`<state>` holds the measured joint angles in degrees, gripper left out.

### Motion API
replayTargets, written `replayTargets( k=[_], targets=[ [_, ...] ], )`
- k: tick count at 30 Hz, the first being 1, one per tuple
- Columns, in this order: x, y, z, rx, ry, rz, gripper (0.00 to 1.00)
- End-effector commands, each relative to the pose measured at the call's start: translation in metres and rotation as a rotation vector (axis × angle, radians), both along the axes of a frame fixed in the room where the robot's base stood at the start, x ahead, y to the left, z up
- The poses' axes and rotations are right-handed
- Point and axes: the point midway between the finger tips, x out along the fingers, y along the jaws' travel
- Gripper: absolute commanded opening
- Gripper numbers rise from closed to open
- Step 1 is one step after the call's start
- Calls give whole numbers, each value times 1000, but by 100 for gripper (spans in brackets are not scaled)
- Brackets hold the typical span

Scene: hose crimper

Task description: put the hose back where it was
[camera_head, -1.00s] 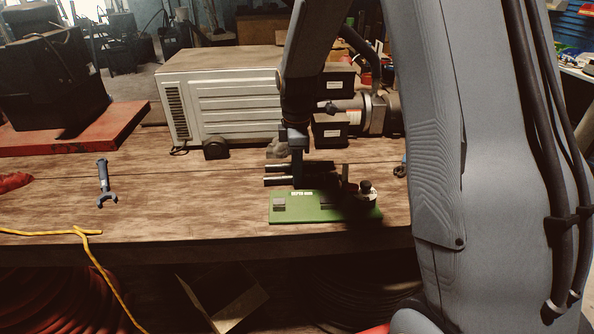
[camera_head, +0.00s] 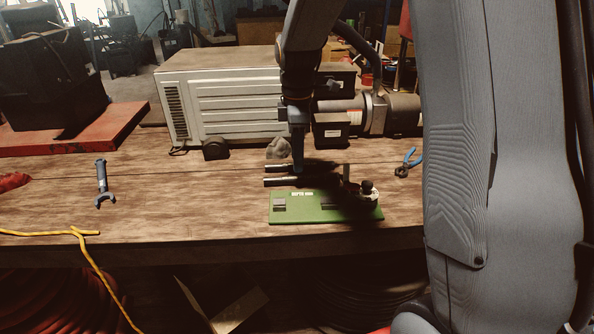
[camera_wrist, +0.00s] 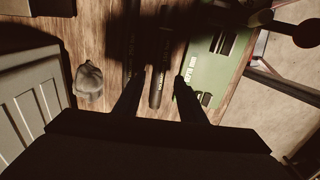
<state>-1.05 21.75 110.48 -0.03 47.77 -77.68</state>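Two short dark hoses with light ends lie side by side on the wooden bench, the nearer hose (camera_head: 281,182) and the farther hose (camera_head: 277,168). My gripper (camera_head: 298,173) points down at their right ends, behind the green board (camera_head: 309,211). In the wrist view my gripper (camera_wrist: 160,80) is open, with one hose (camera_wrist: 156,92) showing between its fingers and a gap on each side. The other hose (camera_wrist: 129,45) runs past the left fingertip and is partly hidden. The green board (camera_wrist: 207,68) lies to the right. I cannot tell the fingers' exact height over the hoses.
A small press-like fixture (camera_head: 367,191) stands on the board's right end. A grey lump (camera_head: 278,148) and a large grey machine (camera_head: 220,98) are behind. A blue wrench (camera_head: 102,182) lies left, blue pliers (camera_head: 408,163) right. The bench left of the board is mostly clear.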

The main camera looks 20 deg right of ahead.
Motion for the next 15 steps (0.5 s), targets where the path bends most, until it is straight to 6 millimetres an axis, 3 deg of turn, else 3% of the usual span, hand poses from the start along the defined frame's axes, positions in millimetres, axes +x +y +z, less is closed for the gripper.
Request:
replayTargets(
  k=[7,15],
  targets=[
    [1,0,46,0,-4,0,37],
    [0,0,67,0,-1,0,37]
  ],
)
